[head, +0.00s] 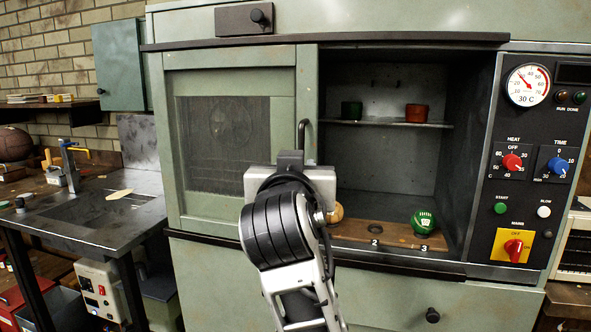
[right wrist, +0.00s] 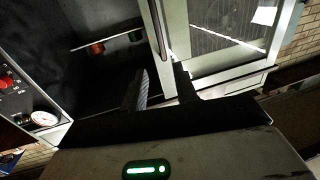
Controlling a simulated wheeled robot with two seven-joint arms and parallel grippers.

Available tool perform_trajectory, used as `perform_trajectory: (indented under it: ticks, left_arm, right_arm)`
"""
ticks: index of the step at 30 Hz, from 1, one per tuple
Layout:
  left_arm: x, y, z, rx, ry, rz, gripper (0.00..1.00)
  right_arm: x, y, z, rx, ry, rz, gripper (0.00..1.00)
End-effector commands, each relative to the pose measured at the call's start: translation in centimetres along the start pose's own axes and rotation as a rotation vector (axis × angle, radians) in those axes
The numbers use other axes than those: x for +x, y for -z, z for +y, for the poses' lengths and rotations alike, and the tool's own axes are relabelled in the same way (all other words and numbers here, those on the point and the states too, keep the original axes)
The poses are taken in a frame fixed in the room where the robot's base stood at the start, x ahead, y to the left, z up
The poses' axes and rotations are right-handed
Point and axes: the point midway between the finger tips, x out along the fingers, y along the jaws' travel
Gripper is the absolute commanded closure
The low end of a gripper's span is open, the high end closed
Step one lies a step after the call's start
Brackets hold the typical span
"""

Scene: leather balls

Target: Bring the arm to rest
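My right arm reaches up from the bottom of the head view, its wrist in front of the green cabinet (head: 400,290). My right gripper (right wrist: 161,88) shows its two fingers apart in the right wrist view, near the edge of the glazed door (head: 306,100). I see nothing clearly held between them. The door handle (head: 303,135) rises just above the wrist in the head view; the fingertips are hidden there. A green ball (head: 424,222) sits on a numbered wooden board (head: 395,235) in the open compartment. A tan ball (head: 337,213) is partly hidden by my wrist. My left gripper is out of view.
The right half of the cabinet is open, with a green cup-like item (head: 351,110) and a red one (head: 416,113) on its shelf (head: 385,123). A control panel (head: 530,170) is at the right. A metal workbench (head: 95,215) stands at the left.

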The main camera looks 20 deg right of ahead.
Motion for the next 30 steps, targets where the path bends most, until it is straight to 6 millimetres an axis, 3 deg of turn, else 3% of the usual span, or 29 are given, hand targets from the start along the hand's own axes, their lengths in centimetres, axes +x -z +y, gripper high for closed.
perform_trajectory:
  ticks: [7, 11, 14, 16, 20, 24, 27, 30]
  left_arm:
    - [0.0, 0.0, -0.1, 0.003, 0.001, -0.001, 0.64]
    - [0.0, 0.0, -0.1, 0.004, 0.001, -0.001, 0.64]
    - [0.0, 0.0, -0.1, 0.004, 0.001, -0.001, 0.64]
    - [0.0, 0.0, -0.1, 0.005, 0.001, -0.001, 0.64]
    - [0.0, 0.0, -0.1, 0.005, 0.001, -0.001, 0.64]
    - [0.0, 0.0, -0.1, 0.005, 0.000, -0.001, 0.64]
    - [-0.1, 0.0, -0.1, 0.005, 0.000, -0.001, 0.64]
    - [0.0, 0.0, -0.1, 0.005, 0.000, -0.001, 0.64]
  right_arm:
    - [0.1, -0.4, -0.1, -0.006, 0.005, -0.004, 0.71]
    - [0.6, -4.3, -0.8, -0.064, 0.061, -0.049, 0.71]
    - [0.6, -10.5, -1.8, -0.143, 0.156, -0.115, 0.71]
    - [-0.2, -15.8, -2.2, -0.194, 0.243, -0.172, 0.71]
    - [-3.4, -25.2, -2.3, -0.249, 0.402, -0.280, 0.71]
    - [-9.0, -34.3, -0.8, -0.254, 0.552, -0.401, 0.71]
    - [-13.7, -39.1, 0.8, -0.228, 0.633, -0.480, 0.71]
    - [-17.7, -42.2, 2.6, -0.194, 0.683, -0.542, 0.71]
